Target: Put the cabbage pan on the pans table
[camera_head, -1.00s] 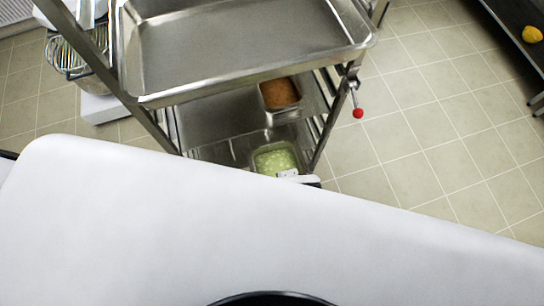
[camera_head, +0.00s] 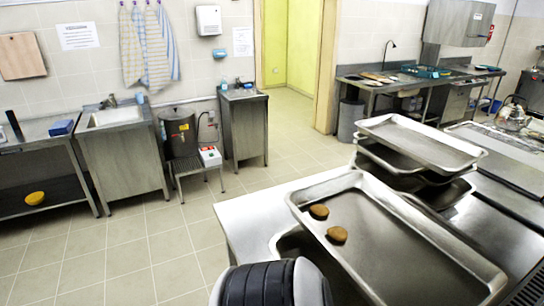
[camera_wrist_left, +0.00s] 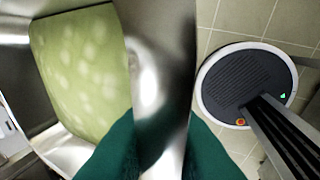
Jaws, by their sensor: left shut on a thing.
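The cabbage pan (camera_wrist_left: 152,60) is a steel pan with pale green contents (camera_wrist_left: 80,70), close up in the left wrist view. My left gripper (camera_wrist_left: 160,138), with green fingers, is shut on its rim wall, one finger on each side. The pan and this gripper do not show in the head view. A steel table (camera_head: 236,208) at the right of the head view bears large trays; it may be the pans table. A tray (camera_head: 400,232) on it holds two brown round pieces. My right gripper is in neither view.
Stacked steel trays (camera_head: 425,143) stand farther back on the right. A sink cabinet (camera_head: 122,157), a low stand with a dark pot (camera_head: 180,133) and a small cabinet (camera_head: 245,128) line the back wall. The tiled floor (camera_head: 130,245) at left is clear.

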